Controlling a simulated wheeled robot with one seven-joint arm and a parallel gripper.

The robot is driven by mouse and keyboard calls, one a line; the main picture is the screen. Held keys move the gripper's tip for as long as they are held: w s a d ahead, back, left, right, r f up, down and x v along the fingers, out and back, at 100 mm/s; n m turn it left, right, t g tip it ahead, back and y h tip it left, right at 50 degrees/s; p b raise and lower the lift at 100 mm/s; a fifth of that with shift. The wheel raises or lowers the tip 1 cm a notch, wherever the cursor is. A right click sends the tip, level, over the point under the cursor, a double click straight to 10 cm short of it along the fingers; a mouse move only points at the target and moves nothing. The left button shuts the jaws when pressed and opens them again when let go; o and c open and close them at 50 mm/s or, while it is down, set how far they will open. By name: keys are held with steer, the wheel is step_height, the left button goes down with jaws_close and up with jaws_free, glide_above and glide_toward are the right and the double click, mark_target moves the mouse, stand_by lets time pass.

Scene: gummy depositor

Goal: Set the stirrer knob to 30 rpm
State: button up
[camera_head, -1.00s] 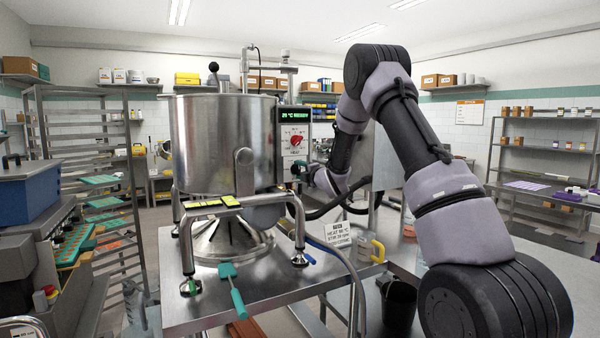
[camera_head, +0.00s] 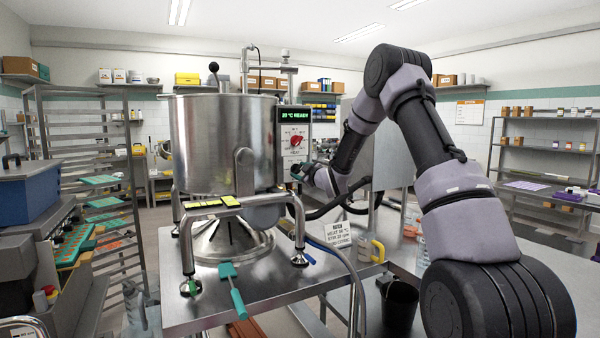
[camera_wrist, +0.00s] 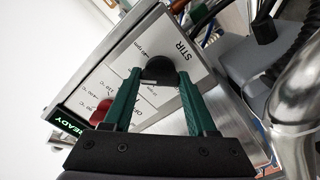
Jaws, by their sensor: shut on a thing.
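The black stirrer knob (camera_wrist: 160,68) sits on the pale control panel beside the word STIR in the wrist view. My gripper (camera_wrist: 159,77) has its two green fingers on either side of the knob, shut on it. The speed marks around the knob are small and partly covered by the fingers, so I cannot tell which one it points to. In the head view my gripper (camera_head: 298,172) is at the lower part of the control box, and the knob is hidden there.
A red heat knob (camera_head: 298,141) is above on the same panel; it also shows in the wrist view (camera_wrist: 101,112). The green display (camera_head: 308,115) reads READY. The steel kettle (camera_head: 215,140) stands left of the box. A hose and a small instruction card (camera_head: 337,234) are below.

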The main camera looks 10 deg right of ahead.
steer(key=m, duration=0.5)
steer(key=shift+d+f+m, duration=0.1)
steer(key=shift+m, duration=1.8)
steer(key=o, duration=1.4)
steer(key=shift+c, duration=0.2)
steer(key=v, duration=1)
steer(key=shift+s, duration=0.4)
